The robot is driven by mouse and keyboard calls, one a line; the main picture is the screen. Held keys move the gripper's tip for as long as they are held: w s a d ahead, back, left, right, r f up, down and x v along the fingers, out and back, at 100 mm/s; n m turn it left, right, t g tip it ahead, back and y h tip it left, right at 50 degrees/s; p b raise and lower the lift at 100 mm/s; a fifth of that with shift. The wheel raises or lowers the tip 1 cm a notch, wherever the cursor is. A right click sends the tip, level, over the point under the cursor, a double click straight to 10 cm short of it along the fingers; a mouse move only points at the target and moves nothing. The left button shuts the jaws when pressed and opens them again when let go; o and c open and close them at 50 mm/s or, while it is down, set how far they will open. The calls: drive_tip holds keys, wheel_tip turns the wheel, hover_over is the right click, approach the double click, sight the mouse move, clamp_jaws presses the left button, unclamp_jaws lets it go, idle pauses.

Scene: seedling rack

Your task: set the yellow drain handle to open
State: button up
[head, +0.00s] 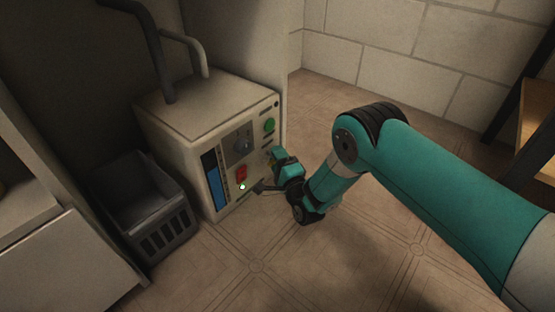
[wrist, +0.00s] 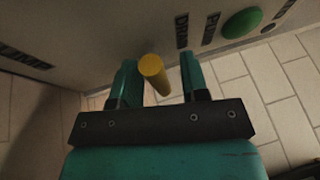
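The yellow drain handle (wrist: 153,70) shows in the wrist view as a short yellow bar coming off the front panel. It sits between the two fingers of my gripper (wrist: 160,85), with a gap visible on each side. My gripper is open around it, not pressed on it. In the head view my gripper (head: 265,188) is at the lower right of the cream control box (head: 185,125), close to its front. The handle is mostly hidden there behind my gripper. The label beside the handle reads DRAIN; I cannot read which setting it points to.
A dark basket (head: 150,208) stands left of the box. Open tiled floor (head: 330,270) lies in front.

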clamp_jaws()
drive_tip(key=s+d+p, duration=0.1)
drive_tip(key=p, duration=0.1)
drive_tip(key=s+d+p, duration=0.1)
drive_tip(key=d+p, duration=0.1)
drive_tip(key=p, duration=0.1)
drive_tip(key=shift+s+d+f, duration=0.1)
drive_tip(key=shift+s+d, duration=0.2)
drive_tip(key=shift+s, duration=0.1)
drive_tip(key=shift+o, duration=0.2)
unclamp_jaws()
drive_tip(key=shift+s, duration=0.15)
